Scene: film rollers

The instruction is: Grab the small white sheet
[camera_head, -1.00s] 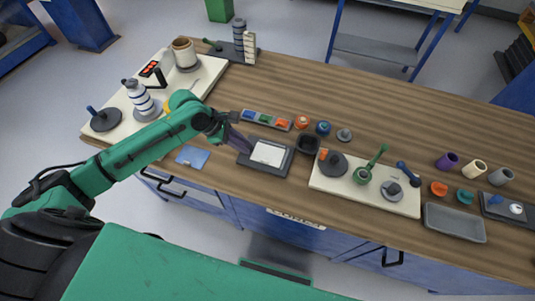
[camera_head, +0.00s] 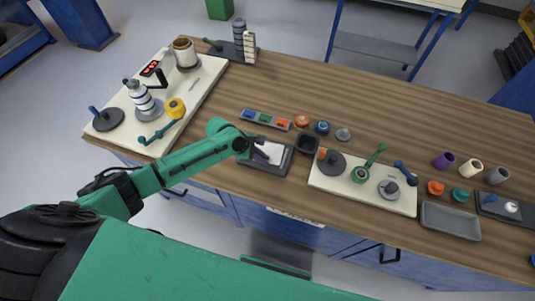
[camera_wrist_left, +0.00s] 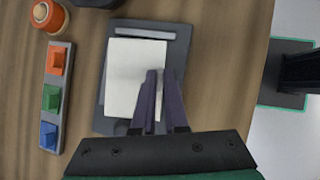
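The small white sheet (camera_head: 273,151) lies flat on a dark grey tray (camera_head: 284,168) near the front edge of the workbench. In the left wrist view the white sheet (camera_wrist_left: 125,75) lies on the dark tray (camera_wrist_left: 179,55). My left gripper (camera_head: 264,153) is over the sheet, pointing down, and hides part of it. In the left wrist view its dark purple fingers (camera_wrist_left: 161,73) are apart, with a narrow gap, over the sheet's right edge. I cannot tell whether the tips touch the sheet. My right gripper is not in view.
A strip of coloured blocks (camera_head: 265,120) lies behind the tray, and a dark square cup (camera_head: 308,144) stands to its right. A white board (camera_head: 325,184) with tools is further right. Another white board (camera_head: 203,90) with rollers is at left. The bench's back middle is clear.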

